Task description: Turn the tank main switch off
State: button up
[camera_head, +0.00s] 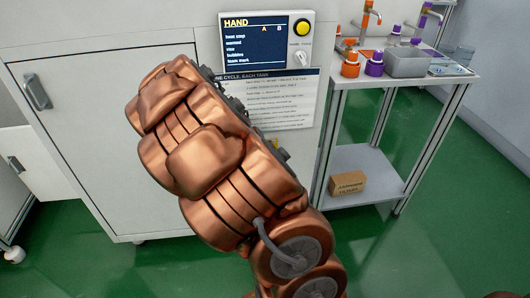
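A light grey cabinet (75,90) carries a control panel (266,42). The panel has a dark screen (258,38) headed HAND with columns A and B. Beside the screen are a round yellow button (303,28) and a small pale knob (301,58) below it; its label is too small to read surely. No switch clearly marked as the tank main switch shows. A small yellowish and dark part shows past my arm's right edge, too small to identify. My copper arm covers the cabinet's middle and the panel's lower left; my gripper cannot be made out behind it.
A printed cycle sheet (300,88) sits below the panel, partly covered by my arm. A metal side table (440,68) at right holds orange and purple bottles and a grey tub (408,63). A cardboard box (347,185) sits on its lower shelf. Green floor (410,250) is clear at lower right.

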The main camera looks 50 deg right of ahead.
jog(key=o, duration=1.2)
jog(key=shift+c, duration=0.2)
jog(key=shift+a+r, duration=0.1)
jog(key=shift+r, duration=0.05)
jog(key=v, duration=1.1)
jog(key=shift+a+r, duration=0.25)
jog(key=s+a+r+n+g+y+p, duration=0.1)
jog(key=s+a+r+n+y+p, duration=0.2)
jog(key=s+a+r+p, duration=0.9)
jog(key=s+a+r+n+g+y+p, duration=0.1)
jog(key=s+a+r+n+y+p, duration=0.2)
jog(key=s+a+r+p, duration=0.9)
notch_tip(320, 180, up, 7)
jog(key=a+y+p, duration=0.1)
jog(key=p, duration=0.7)
jog(key=shift+s, duration=0.2)
